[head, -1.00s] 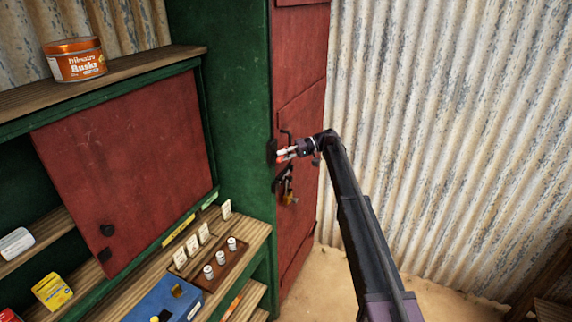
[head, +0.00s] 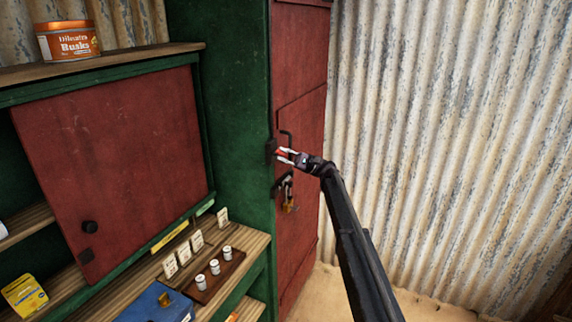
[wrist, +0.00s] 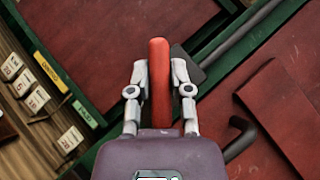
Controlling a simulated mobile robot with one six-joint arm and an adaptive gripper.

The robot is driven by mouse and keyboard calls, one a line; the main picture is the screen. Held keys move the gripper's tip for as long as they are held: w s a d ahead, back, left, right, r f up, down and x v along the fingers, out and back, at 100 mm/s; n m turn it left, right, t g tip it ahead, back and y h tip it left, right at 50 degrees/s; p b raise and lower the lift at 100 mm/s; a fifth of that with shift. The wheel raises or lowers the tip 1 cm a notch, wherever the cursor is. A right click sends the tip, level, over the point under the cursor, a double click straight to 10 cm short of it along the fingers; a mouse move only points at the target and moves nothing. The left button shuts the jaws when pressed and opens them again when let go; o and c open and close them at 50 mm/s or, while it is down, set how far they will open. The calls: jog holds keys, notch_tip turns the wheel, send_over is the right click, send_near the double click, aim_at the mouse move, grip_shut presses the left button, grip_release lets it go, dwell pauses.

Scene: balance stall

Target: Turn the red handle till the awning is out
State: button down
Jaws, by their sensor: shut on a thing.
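The red handle (wrist: 159,100) stands upright in the middle of the wrist view, between the two pale fingers of my gripper (wrist: 159,74). My gripper is shut on it. In the head view, a small part of the red handle (head: 281,153) shows between the fingers of my gripper (head: 285,156), in front of the green post and the red door. A dark crank bar (wrist: 232,40) runs off to the upper right behind the handle in the wrist view. No awning is recognisable in either view.
A brass padlock (head: 289,204) hangs on a hasp below my gripper. A dark bent door pull (wrist: 235,137) is close on the right. The stall shelf (head: 245,240) at lower left bears small weights, price cards and a blue box (head: 158,302). Corrugated wall (head: 440,140) stands at right.

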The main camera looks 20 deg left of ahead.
jog(key=m+t+y+b, duration=0.1)
jog(key=m+t+y, duration=0.1)
jog(key=m, duration=0.1)
jog(key=m+t+y+b, duration=0.2)
jog(key=m, duration=0.2)
jog(key=shift+a+f+m+y, duration=0.1)
jog(key=shift+a+m+y, duration=0.1)
jog(key=shift+m+y, duration=0.15)
jog(key=m+t+y, duration=0.1)
jog(key=m+t, duration=0.2)
jog(key=m, duration=0.1)
jog(key=m+t+y+b, duration=0.1)
jog(key=m+t, duration=0.3)
jog(key=shift+s+y, duration=0.1)
jog(key=shift+y, duration=0.25)
jog(key=m+t+h, duration=0.1)
jog(key=m+t, duration=0.4)
jog(key=m, duration=0.1)
jog(key=m+t+h, duration=0.1)
jog(key=m+t, duration=0.5)
jog(key=shift+s+r+p, duration=0.1)
jog(key=shift+r+p, duration=0.1)
jog(key=shift+p, duration=0.15)
jog(key=shift+f+m+t+h+p, duration=0.1)
jog(key=shift+m+t+h+p, duration=0.15)
jog(key=shift+m+t+h, duration=0.65)
jog(key=shift+f+m+t+h+p, duration=0.15)
jog(key=shift+m+t+h, duration=0.25)
jog(key=shift+m+t, duration=0.9)
jog(key=shift+m, duration=0.45)
